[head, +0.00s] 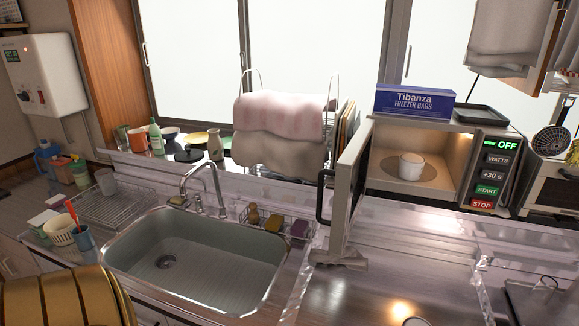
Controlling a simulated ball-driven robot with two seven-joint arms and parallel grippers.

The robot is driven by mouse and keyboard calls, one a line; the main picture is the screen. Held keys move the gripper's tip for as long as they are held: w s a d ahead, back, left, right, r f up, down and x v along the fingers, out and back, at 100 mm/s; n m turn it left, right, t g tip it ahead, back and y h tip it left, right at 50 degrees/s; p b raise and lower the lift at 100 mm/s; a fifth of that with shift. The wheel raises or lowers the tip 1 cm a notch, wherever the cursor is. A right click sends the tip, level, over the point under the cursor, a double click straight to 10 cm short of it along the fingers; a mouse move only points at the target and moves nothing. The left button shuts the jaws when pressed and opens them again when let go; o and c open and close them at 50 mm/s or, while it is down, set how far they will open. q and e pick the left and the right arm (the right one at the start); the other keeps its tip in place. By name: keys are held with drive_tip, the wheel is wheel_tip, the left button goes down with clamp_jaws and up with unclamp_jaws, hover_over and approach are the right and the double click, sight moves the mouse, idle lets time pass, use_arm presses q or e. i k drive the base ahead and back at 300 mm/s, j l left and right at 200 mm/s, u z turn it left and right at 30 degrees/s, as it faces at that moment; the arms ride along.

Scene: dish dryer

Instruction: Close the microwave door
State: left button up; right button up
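The microwave (467,170) stands on the counter right of the sink. Its door (350,185) is wide open, swung out on the left side and seen nearly edge-on, with a dark handle (323,197) on its left face. The lit cavity shows a white cup (411,166) on the turntable. The control panel (491,172) reads OFF. A gold rounded part at the bottom left looks like my own arm.
A sink (200,262) with a faucet (207,190) lies left of the door. A grey metallic item (340,259) lies below the door's lower edge. A freezer-bag box (414,101) and a dark tray (481,115) sit atop the microwave. The counter in front is mostly clear.

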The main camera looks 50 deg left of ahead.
sight(349, 195)
drive_tip(key=j+u, duration=0.15)
drive_tip(key=j, duration=0.35)
drive_tip(key=i+j+u, duration=0.1)
drive_tip(key=j, duration=0.35)
drive_tip(key=i+j+u, duration=0.15)
drive_tip(key=j, duration=0.3)
